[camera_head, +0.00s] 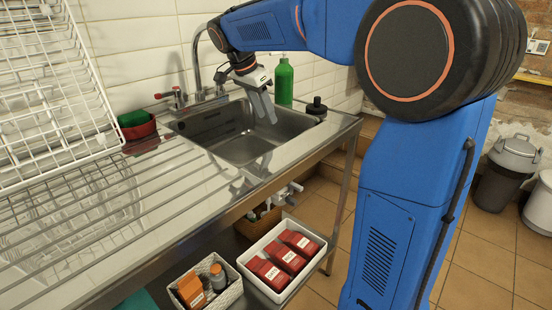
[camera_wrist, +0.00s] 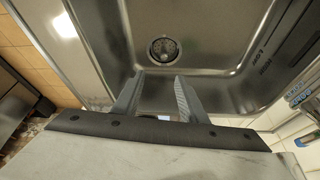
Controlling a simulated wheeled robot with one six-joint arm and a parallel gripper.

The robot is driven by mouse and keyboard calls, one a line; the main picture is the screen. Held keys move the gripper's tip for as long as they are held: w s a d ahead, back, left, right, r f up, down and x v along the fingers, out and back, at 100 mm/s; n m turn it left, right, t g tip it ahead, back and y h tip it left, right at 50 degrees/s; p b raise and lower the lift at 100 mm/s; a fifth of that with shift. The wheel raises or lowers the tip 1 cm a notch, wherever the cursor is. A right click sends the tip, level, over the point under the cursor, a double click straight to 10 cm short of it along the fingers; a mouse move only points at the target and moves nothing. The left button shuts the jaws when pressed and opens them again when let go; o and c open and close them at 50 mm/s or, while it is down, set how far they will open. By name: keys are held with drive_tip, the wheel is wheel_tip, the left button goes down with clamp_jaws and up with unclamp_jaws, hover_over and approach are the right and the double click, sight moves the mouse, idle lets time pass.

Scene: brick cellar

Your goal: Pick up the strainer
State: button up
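The strainer (camera_wrist: 163,48) looks like a small round metal piece at the drain in the bottom of the steel sink (camera_head: 220,142). It shows in the wrist view beyond my fingertips; I cannot make it out in the head view. My gripper (camera_wrist: 160,78) is open, with a clear gap between its two fingers and nothing in it. In the head view my gripper (camera_head: 266,118) hangs fingers down over the sink, above the basin floor and apart from the strainer.
A tap (camera_head: 197,75) stands behind the sink. A green bottle (camera_head: 284,82) and a dark round-topped item (camera_head: 317,107) stand at its right edge. The basin looks otherwise empty.

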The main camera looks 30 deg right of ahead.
drive_tip(key=x, duration=1.2)
drive_tip(key=shift+w, duration=0.15)
drive_tip(key=shift+w+x, duration=0.2)
drive_tip(key=shift+x, duration=1.15)
drive_tip(key=shift+w+x, duration=0.15)
drive_tip(key=shift+x, duration=1.25)
drive_tip(key=shift+a, duration=0.15)
drive_tip(key=shift+c, duration=0.6)
clamp_jaws()
